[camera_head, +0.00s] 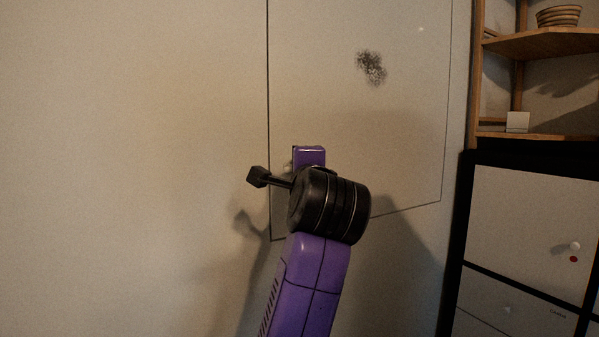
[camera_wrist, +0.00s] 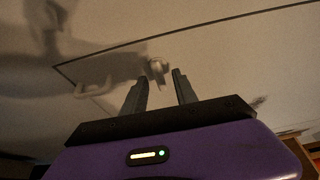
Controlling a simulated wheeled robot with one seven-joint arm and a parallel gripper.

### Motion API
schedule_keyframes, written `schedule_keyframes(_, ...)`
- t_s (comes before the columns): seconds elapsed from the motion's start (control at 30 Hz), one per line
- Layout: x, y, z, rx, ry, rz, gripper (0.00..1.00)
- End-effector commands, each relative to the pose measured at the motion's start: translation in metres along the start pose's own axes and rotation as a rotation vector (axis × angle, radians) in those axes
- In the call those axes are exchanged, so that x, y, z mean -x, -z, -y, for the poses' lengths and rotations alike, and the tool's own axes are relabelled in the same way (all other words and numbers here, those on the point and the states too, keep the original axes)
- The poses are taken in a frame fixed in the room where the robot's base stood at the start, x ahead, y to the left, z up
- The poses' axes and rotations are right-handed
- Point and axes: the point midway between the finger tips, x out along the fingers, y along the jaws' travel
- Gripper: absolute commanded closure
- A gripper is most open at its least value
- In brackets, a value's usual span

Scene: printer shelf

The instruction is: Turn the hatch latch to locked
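The hatch (camera_head: 340,110) is a pale panel with a thin dark outline, flush in the pale wall. In the head view, my arm hides its lower left part, and my fingers cannot be made out. In the wrist view, a small pale rounded piece that looks like the latch (camera_wrist: 157,67) sits on the hatch face (camera_wrist: 215,65). My gripper (camera_wrist: 160,78) is open, its two dark fingers pointing at this piece. The piece appears between or just beyond the fingertips; contact cannot be told. Its exact turn angle is unclear.
A pale curved handle-like piece (camera_wrist: 95,88) lies left of the fingers in the wrist view. A dark speckled smudge (camera_head: 371,67) marks the hatch. Wooden shelves (camera_head: 545,42) and a dark-framed cabinet (camera_head: 525,220) stand at the right. The wall left of the hatch is bare.

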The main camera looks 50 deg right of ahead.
Motion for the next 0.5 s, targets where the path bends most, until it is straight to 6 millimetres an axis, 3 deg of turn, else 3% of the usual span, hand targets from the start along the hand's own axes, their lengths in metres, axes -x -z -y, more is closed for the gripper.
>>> schedule_keyframes(0.3,0.049,-0.001,-0.002,-0.003,0.003,0.002,0.66)
schedule_keyframes(0.5,0.07,0.0,-0.001,-0.001,0.001,0.001,0.66)
